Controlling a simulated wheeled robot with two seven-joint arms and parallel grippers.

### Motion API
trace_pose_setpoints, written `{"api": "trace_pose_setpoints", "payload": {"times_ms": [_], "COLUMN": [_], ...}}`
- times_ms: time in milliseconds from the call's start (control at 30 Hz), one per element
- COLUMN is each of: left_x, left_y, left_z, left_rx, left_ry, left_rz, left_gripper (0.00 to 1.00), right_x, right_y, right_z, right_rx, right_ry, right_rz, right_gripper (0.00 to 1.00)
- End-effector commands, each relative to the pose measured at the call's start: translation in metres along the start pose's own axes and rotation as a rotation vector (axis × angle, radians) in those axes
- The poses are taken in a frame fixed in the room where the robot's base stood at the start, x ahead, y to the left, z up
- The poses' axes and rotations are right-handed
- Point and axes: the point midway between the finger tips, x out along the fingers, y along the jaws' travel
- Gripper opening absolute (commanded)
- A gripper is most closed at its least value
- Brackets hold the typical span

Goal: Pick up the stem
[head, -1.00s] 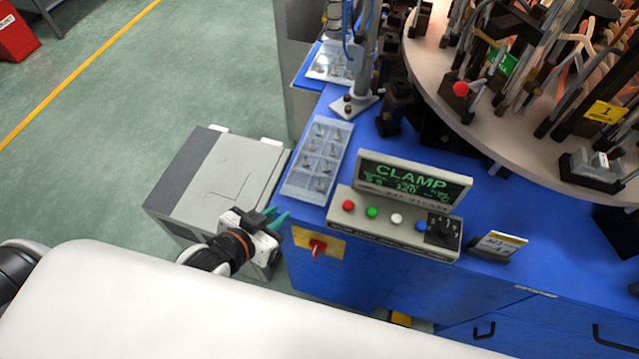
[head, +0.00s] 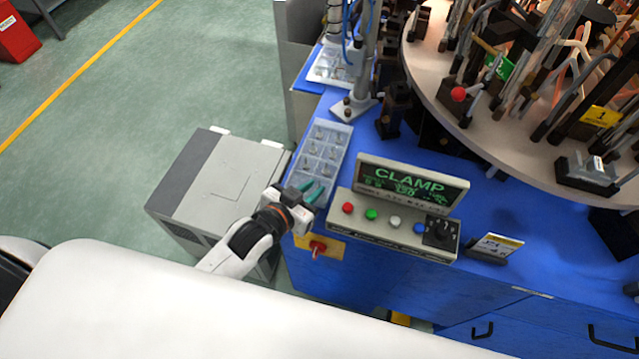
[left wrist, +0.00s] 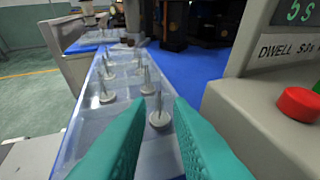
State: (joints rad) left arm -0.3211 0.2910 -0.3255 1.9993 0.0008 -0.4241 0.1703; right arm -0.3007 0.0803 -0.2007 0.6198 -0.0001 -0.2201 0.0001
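A clear compartment tray (head: 338,135) lies on the blue table beside the control box and holds several small stems, each a thin spike on a round pale base. In the left wrist view the nearest stem (left wrist: 159,119) stands upright in the tray (left wrist: 75,140), just beyond my fingertips. My left gripper (head: 313,190) is over the near end of the tray. In the left wrist view its green fingers (left wrist: 150,115) are apart, with nothing held between them. My right gripper is not in view.
The control box (head: 385,222) with its screen (head: 412,184) and coloured buttons stands close to the right of my left gripper; its red button (left wrist: 298,104) shows in the left wrist view. A post (head: 360,70) and a large round turntable (head: 480,130) stand farther back.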

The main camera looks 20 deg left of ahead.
Motion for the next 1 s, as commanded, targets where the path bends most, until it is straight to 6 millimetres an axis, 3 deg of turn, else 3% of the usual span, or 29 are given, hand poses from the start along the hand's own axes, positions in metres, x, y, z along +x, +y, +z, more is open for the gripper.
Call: {"api": "trace_pose_setpoints", "payload": {"times_ms": [133,400,533,1000], "left_x": [0.017,0.020,0.020,0.019], "left_y": [0.000,0.000,0.000,0.000], "left_z": [0.000,-0.001,-0.001,-0.003], "left_rx": [0.000,0.000,0.000,0.000], "left_ry": [0.000,0.001,0.001,0.009], "left_rz": [0.000,0.000,0.000,0.000], "left_gripper": [0.19,0.19,0.00,0.00], "right_x": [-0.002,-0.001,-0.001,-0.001], "right_y": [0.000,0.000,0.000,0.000], "right_z": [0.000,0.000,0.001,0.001], "right_rx": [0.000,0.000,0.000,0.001], "right_ry": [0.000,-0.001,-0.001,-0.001], "right_rz": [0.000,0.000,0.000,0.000], "right_gripper": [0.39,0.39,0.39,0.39]}}
